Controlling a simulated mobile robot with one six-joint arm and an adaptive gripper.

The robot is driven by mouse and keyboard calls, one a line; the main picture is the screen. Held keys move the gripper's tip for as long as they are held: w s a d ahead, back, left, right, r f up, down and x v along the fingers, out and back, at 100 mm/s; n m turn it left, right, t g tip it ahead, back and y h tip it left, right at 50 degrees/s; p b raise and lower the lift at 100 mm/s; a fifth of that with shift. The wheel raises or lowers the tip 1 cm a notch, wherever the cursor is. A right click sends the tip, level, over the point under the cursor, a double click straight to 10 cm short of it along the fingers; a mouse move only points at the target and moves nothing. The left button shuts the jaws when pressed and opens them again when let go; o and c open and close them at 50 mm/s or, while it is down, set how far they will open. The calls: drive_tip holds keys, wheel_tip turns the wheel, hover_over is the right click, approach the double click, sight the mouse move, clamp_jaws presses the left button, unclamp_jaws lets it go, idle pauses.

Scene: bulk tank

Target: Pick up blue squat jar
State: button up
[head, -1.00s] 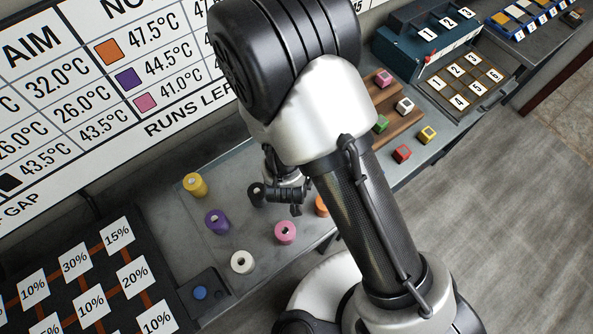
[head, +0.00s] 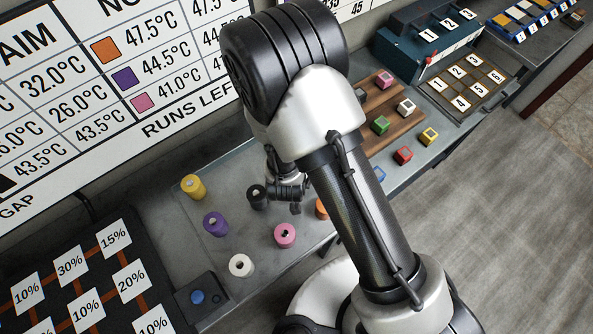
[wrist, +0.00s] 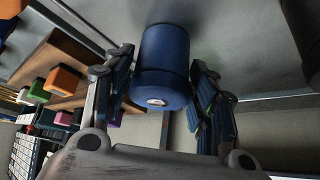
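The blue squat jar (wrist: 162,62) shows in the wrist view, between the two fingers of my gripper (wrist: 164,80). Its lid end with a small pale mark faces the camera. One finger is on each side of it, very close to its wall; I see thin gaps and no clear grip. In the head view my gripper (head: 287,190) is low over the grey bench (head: 190,235), just right of a black jar (head: 257,197). The blue jar is hidden there by my arm and gripper.
Purple (head: 215,224), yellow (head: 193,186), pink (head: 285,235) and white (head: 241,265) jars stand around it. An orange jar (head: 321,208) is partly behind my arm. A blue-button box (head: 198,298) is at front left.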

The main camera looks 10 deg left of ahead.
drive_tip(key=c, duration=0.8)
drive_tip(key=shift+r, duration=0.1)
wheel_tip(320, 180, up, 20)
drive_tip(key=p, duration=0.8)
